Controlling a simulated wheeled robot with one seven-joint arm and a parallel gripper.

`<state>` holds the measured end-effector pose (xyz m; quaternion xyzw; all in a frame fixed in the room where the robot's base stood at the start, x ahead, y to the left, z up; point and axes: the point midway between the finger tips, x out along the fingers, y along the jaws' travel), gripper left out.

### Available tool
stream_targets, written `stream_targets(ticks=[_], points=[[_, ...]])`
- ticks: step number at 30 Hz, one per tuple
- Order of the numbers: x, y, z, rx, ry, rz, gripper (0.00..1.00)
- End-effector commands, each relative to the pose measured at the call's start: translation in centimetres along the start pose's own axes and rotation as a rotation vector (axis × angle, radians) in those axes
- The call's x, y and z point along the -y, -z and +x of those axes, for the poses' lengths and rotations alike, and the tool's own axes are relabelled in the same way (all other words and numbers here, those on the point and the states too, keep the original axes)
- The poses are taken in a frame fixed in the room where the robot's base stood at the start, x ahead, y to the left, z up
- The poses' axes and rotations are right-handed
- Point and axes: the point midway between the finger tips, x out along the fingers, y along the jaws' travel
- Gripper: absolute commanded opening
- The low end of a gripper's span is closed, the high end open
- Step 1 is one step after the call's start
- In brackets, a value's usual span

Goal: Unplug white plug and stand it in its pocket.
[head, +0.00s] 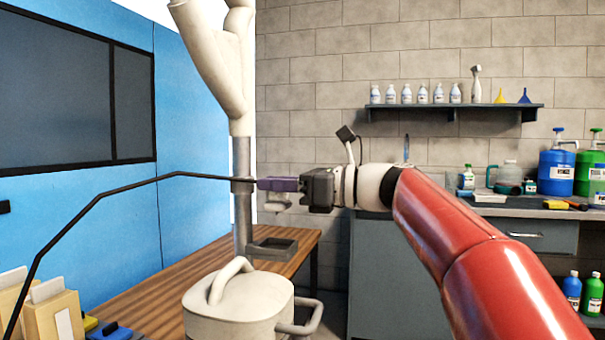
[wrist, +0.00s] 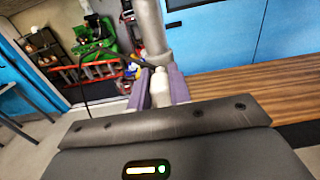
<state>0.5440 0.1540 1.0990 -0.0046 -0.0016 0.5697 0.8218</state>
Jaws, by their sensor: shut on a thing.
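My gripper (head: 268,184) has purple fingers and is level beside the grey upright pipe (head: 242,215) in the head view. In the wrist view the fingers (wrist: 159,88) are shut on the white plug (wrist: 160,90), which stands between them. In the head view part of the white plug (head: 276,207) shows just below the fingers. A black cable (head: 130,187) runs from the lower left up to the fingertips at the pipe. I cannot tell whether the plug still sits in a socket. A dark, shallow open holder (head: 272,249) is below the gripper, right of the pipe; whether it is the pocket is unclear.
A white lidded canister (head: 235,306) stands under the pipe, by a wooden bench (head: 165,278). White branched ducting (head: 222,50) rises above. Cartons (head: 50,305) are at the lower left. A grey counter (head: 450,262) with bottles is at the right.

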Motion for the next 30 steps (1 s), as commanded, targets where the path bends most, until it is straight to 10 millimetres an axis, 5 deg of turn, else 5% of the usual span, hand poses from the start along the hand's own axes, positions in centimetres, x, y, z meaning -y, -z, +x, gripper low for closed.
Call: stream_targets(ticks=[30], points=[[-0.2,6.6,0.3,0.002,-0.012,0.011,0.00]])
